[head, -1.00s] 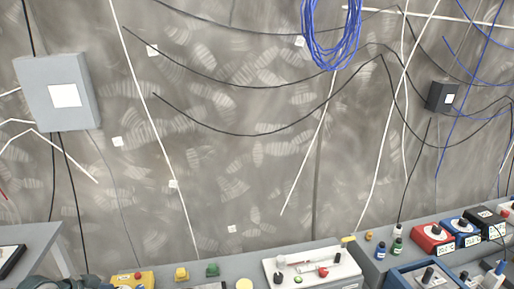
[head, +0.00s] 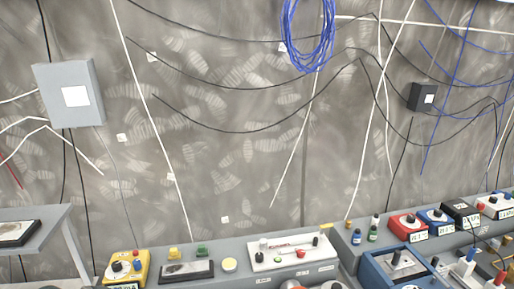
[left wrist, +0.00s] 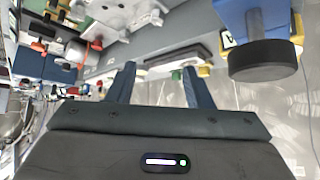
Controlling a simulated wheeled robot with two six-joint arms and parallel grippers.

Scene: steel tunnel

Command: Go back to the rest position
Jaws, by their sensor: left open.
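My left gripper (left wrist: 158,88) shows only in the left wrist view. Its two blue fingers stand apart with nothing held between them. Equipment of the bench appears beyond the fingers, including a dark round knob on a blue body (left wrist: 262,60) close by at the upper right. No gripper shows in the head view, and my right gripper is in neither view.
A grey bench (head: 215,250) runs along the wall with a yellow box (head: 124,268), a white panel (head: 290,252), a blue device (head: 395,265) and a red box (head: 408,226). A grey side table (head: 50,222) stands left. Cables and a blue coil (head: 307,35) hang on the wall.

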